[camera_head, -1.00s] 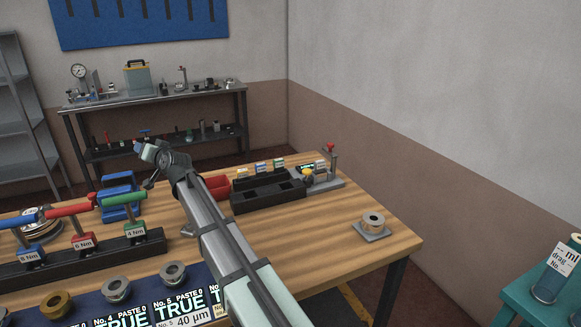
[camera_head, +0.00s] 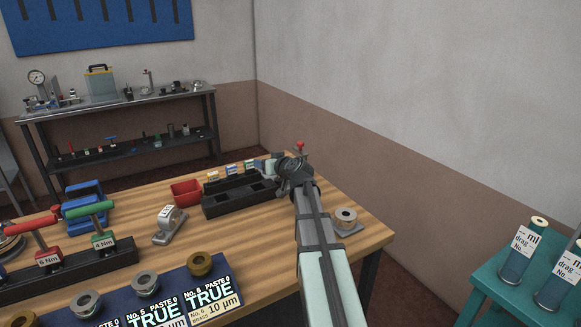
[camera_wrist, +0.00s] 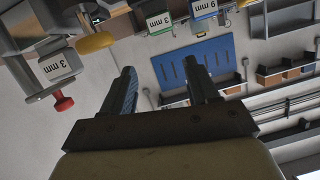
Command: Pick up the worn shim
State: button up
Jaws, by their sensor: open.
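I cannot tell which thing is the worn shim. Small labelled blocks stand behind a black slotted rack (camera_head: 238,196); tags reading 3 mm (camera_wrist: 158,22) and 9 mm (camera_wrist: 203,8) show in the upside-down wrist view. A fixture with a red knob (camera_head: 300,147) stands at the table's back right, partly hidden by my arm. My gripper (camera_wrist: 160,68) is open, with nothing between its fingers. In the head view it is small, above the rack's right end.
A ring (camera_head: 346,214) sits on a plate at the table's right. A red tray (camera_head: 186,193), a grey labelled dispenser (camera_head: 170,225), torque drivers (camera_head: 103,240) and a blue mat with metal rings (camera_head: 145,282) are on the left. A teal stand (camera_head: 490,275) holds cylinders.

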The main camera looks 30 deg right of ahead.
jog(key=s+d+f+h, duration=0.1)
jog(key=s+d+f, duration=0.1)
jog(key=s+d, duration=0.75)
jog(key=shift+n, duration=0.4)
jog(key=x, duration=0.5)
jog(key=d+x, duration=0.1)
jog(key=x, duration=0.4)
jog(key=d+x, duration=0.1)
jog(key=x, duration=0.4)
jog(key=shift+c, duration=0.4)
jog(key=c, duration=0.7)
jog(key=shift+o, duration=0.2)
